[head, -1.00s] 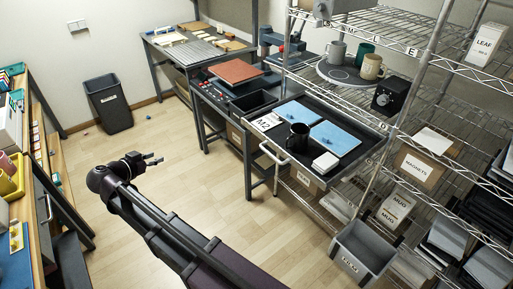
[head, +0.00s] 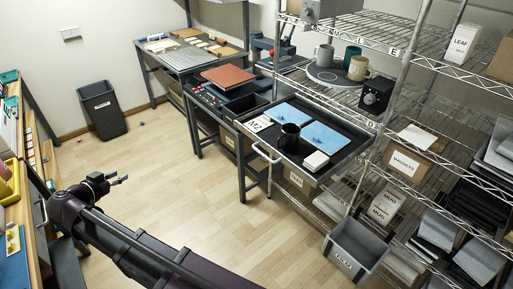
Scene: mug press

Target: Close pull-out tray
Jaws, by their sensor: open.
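The pull-out tray (head: 339,159) is dark with a pale handle (head: 268,166) on its front, and it sticks out from the wire shelf. On it are a black mug (head: 289,137), blue sheets (head: 325,134), a white block (head: 315,161) and a card marked M2 (head: 257,124). My gripper (head: 122,180) is at the left over the floor, open and empty. It is well to the left of the tray and apart from it.
A grey bin (head: 357,247) sits low at the shelf's front, below the tray. A workbench (head: 222,91) stands left of the tray. A black trash can (head: 103,108) is by the wall. Clear wooden floor (head: 180,165) lies between my gripper and the tray.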

